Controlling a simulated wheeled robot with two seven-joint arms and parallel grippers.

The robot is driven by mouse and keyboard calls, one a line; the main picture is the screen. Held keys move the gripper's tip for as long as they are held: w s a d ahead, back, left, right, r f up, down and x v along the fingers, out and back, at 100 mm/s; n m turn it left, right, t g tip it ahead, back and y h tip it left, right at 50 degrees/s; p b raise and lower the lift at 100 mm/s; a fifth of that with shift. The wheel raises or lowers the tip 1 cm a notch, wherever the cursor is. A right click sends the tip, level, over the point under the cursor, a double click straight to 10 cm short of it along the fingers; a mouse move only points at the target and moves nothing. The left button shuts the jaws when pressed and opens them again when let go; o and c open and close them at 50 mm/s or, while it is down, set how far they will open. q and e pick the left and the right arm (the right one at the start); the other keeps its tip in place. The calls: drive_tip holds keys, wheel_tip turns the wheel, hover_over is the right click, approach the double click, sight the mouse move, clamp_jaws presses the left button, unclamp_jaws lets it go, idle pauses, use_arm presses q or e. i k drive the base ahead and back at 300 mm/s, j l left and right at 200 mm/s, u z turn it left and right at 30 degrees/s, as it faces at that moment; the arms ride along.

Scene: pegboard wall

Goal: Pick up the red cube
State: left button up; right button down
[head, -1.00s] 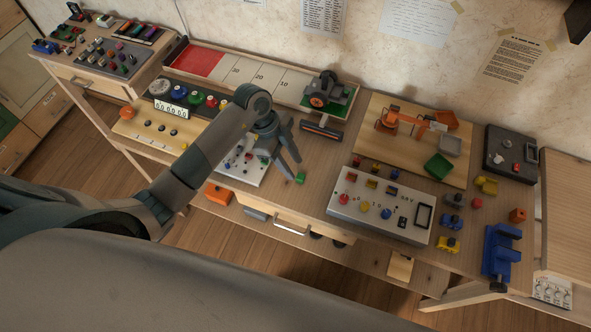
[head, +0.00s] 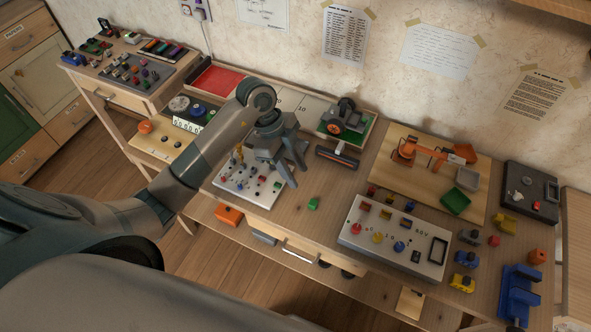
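A small red block (head: 494,240), which looks like the red cube, lies on the right part of the workbench (head: 330,235), right of the white switch panel. It is too small to make out its exact shape. My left gripper (head: 297,168) is over the left-middle of the bench, open with nothing between its fingers. It is far to the left of the red block. A small green cube (head: 313,204) lies on the bench just beyond its lower fingertip in the picture. My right gripper is not in view.
The white switch panel (head: 350,238) stands between my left gripper and the red block. A wooden board with an orange arm model (head: 425,150) lies behind.

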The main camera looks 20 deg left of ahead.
sight(494, 241)
drive_tip(key=z, duration=1.05)
